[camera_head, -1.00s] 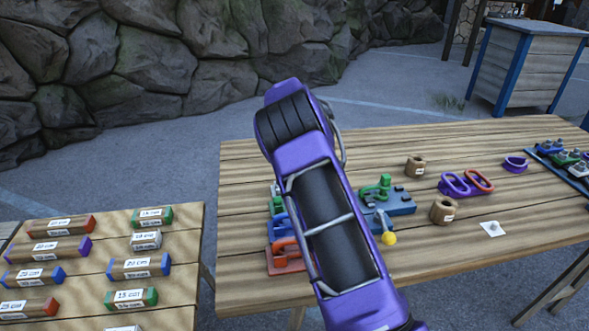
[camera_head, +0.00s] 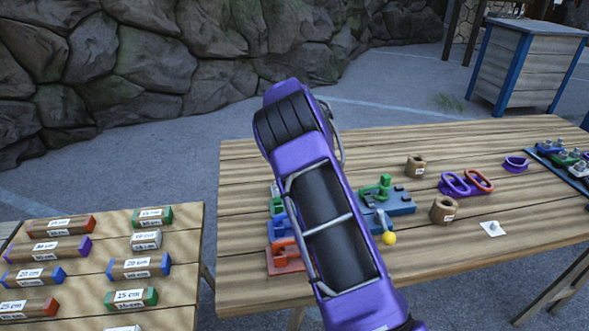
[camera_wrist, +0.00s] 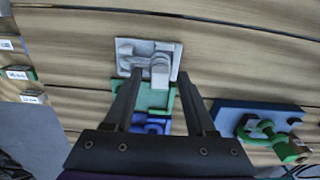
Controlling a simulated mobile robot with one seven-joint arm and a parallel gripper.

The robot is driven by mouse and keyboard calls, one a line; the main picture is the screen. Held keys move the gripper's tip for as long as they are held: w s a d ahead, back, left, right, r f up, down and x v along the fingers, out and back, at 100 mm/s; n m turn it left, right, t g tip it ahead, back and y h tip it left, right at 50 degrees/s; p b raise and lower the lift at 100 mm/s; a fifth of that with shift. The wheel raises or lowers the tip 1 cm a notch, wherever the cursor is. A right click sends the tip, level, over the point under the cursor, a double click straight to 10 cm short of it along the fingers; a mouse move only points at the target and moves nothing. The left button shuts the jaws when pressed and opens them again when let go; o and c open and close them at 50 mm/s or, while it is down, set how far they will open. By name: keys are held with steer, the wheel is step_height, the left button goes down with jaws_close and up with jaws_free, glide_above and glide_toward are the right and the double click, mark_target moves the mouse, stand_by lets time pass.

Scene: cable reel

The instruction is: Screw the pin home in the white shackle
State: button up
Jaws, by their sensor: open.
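The white shackle (camera_wrist: 142,48) stands on a pale square base at the top of the wrist view. A pale block-like piece (camera_wrist: 160,72), perhaps the pin's head, shows at its near side between my fingertips. I cannot tell how far the pin is in. My gripper (camera_wrist: 160,75) is open, with one finger on each side of that piece and no visible grip on it. In the head view my arm hides the white shackle and my fingers.
Green (camera_wrist: 157,97) and blue (camera_wrist: 150,126) shackle bases sit just below the white one. A blue block with a green clamp (camera_wrist: 264,130) stands to the right. Purple (camera_head: 454,184) and red (camera_head: 480,180) rings and wooden reels (camera_head: 444,209) lie farther right on the table.

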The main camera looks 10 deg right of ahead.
steer(key=o, duration=0.4)
